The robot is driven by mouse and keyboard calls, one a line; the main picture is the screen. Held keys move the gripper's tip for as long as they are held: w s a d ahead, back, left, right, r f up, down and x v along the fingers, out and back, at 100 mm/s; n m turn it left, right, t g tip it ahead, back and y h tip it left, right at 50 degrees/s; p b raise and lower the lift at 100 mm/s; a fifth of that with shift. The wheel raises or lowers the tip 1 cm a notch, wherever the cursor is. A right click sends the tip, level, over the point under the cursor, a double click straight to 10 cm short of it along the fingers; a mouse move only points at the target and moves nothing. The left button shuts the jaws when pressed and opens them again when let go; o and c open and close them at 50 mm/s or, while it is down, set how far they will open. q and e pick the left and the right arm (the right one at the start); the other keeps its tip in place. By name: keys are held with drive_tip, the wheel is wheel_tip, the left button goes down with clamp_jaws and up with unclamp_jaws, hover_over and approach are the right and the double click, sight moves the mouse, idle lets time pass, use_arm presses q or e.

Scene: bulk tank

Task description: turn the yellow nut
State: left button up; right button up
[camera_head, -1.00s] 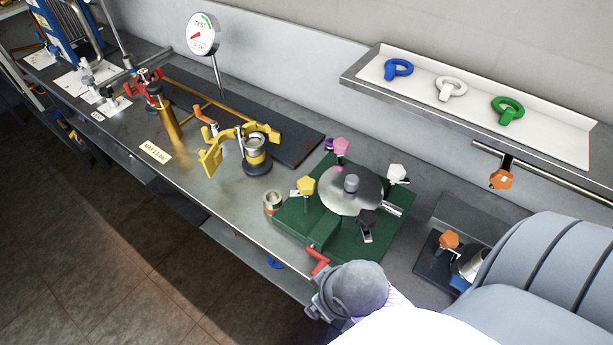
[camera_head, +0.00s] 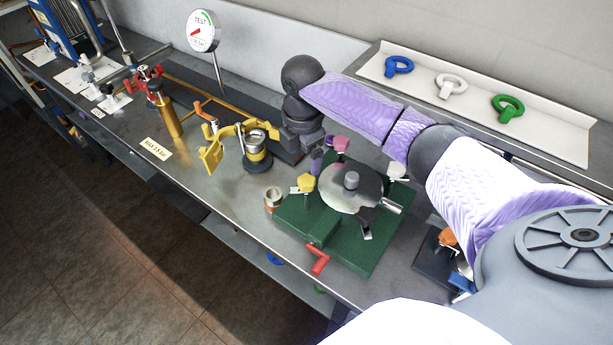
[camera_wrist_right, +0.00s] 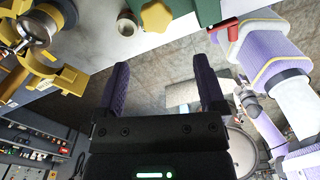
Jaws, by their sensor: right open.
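The yellow nut (camera_head: 306,183) is a star-shaped knob on a clamp at the left corner of the green fixture (camera_head: 374,257). It also shows at the top of the right wrist view (camera_wrist_right: 156,15), partly cut off by the picture edge. My right gripper (camera_head: 316,160) points down just behind the nut, apart from it. In the right wrist view its two purple fingers (camera_wrist_right: 162,80) are spread with nothing between them. My left gripper is not in view.
Pink (camera_head: 341,143), white (camera_head: 397,171) and black (camera_head: 365,215) knobs surround the round metal disc (camera_head: 345,199). A red handle (camera_head: 319,261) sticks out at the front.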

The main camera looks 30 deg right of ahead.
sight(307, 180)
drive_tip(key=f, duration=0.3)
drive_tip(key=f+b, duration=0.1)
drive_tip(key=f, duration=0.2)
drive_tip(key=d+f+b, duration=0.1)
drive_tip(key=f, duration=0.2)
drive_tip(key=shift+w, duration=0.2)
drive_tip(key=shift+r, duration=0.1)
